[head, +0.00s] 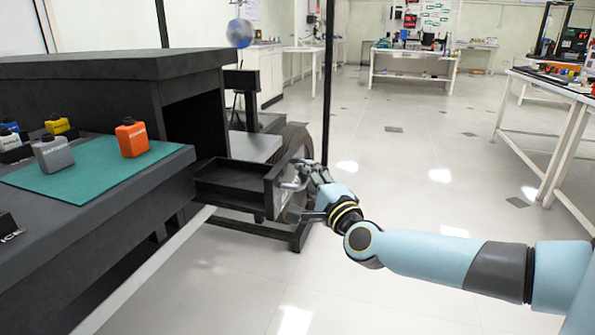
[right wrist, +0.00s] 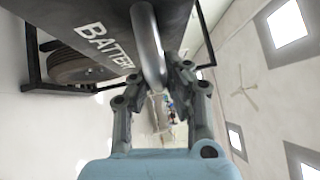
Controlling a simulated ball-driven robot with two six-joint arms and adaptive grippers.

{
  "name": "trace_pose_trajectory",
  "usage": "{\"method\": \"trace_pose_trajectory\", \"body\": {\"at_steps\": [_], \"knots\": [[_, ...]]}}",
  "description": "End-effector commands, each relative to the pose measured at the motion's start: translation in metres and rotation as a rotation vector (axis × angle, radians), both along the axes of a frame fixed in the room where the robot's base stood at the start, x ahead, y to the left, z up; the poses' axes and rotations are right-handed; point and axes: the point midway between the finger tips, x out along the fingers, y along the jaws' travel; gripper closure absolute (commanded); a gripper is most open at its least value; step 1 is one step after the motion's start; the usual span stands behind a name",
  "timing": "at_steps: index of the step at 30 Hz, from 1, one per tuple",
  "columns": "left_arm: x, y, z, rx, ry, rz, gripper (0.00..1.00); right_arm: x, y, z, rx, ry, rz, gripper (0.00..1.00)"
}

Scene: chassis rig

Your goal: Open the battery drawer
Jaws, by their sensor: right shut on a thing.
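The battery drawer (head: 230,184) is a black open-topped tray. It stands pulled out from the dark chassis housing (head: 150,95) in the head view, and its inside looks empty. Its front panel (right wrist: 75,25) carries the word BATTERY in the right wrist view. A grey bar handle (right wrist: 148,45) is fixed to that panel. My right gripper (head: 303,190) is at the drawer front, its fingers closed around the handle. In the right wrist view its two fingers (right wrist: 158,85) stand on either side of the bar. My left gripper is in neither view.
A teal mat (head: 90,182) on the dark bench holds an orange container (head: 131,138) and a grey one (head: 53,154). A yellow container (head: 57,124) stands behind. A wheel (head: 292,148) is behind the drawer. The floor right of the drawer is open.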

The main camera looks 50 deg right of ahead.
Motion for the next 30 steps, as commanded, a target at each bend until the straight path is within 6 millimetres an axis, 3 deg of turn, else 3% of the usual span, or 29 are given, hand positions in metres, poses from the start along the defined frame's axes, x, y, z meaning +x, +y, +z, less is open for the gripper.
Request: {"method": "trace_pose_trajectory", "body": {"at_steps": [8, 9, 14, 23, 30], "knots": [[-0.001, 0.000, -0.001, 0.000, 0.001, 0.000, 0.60, -0.002, 0.001, -0.007, 0.008, 0.013, 0.002, 1.00], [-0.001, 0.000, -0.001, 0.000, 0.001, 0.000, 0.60, -0.002, 0.001, -0.007, 0.009, 0.014, 0.002, 0.85], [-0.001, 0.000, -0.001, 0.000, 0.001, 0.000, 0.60, -0.002, 0.001, -0.005, 0.006, 0.010, 0.002, 0.65], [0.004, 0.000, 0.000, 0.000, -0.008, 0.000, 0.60, -0.003, 0.001, -0.003, 0.002, 0.006, 0.001, 0.64], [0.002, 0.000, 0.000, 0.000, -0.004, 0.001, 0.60, -0.037, 0.016, -0.009, 0.004, 0.009, 0.000, 0.64]]}}
